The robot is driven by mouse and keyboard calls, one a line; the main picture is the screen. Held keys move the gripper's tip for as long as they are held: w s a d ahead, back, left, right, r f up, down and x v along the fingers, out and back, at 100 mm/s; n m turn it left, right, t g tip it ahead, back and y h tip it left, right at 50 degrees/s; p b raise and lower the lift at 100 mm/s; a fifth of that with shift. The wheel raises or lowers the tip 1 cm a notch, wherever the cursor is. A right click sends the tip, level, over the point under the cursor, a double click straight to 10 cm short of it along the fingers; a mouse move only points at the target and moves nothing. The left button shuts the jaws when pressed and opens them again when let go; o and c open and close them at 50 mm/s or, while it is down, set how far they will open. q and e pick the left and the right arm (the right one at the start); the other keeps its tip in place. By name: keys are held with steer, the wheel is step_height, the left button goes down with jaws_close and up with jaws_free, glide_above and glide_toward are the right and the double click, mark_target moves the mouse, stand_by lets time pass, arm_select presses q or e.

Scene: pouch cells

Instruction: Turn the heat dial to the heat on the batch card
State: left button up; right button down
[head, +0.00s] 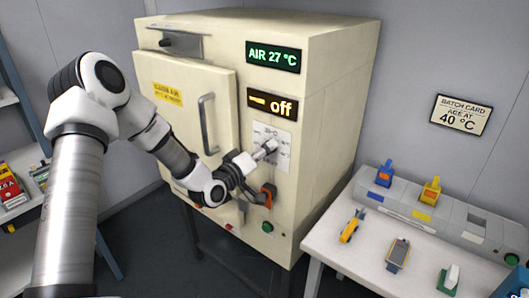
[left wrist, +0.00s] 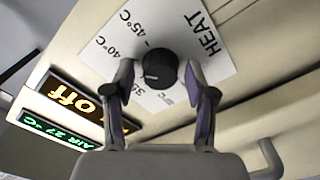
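The black round heat dial (left wrist: 159,70) sits on a white label plate marked HEAT, with 45°C, 40°C and a partly hidden 35°C around it. In the head view my left gripper (head: 267,148) is at this plate (head: 283,137) and hides the dial. In the left wrist view its two fingers stand on either side of the dial, with gaps visible, so it is open. The oven display (head: 272,104) reads off; the air display (head: 273,57) reads 27 °C. The batch card (head: 460,116) on the wall reads AGE AT 40 °C. My right gripper is not in view.
The cream oven (head: 330,110) has a closed door with a grey handle (head: 208,123). An orange-red switch (head: 267,195) and a green button (head: 267,227) lie below the dial. A white table (head: 335,240) at right holds several small coloured items and a grey fixture.

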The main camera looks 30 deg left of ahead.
arm_select(q)
steer(key=s, duration=0.7)
steer(key=shift+s+a, duration=0.25)
steer(key=shift+a, duration=0.05)
steer(key=shift+f, duration=0.1)
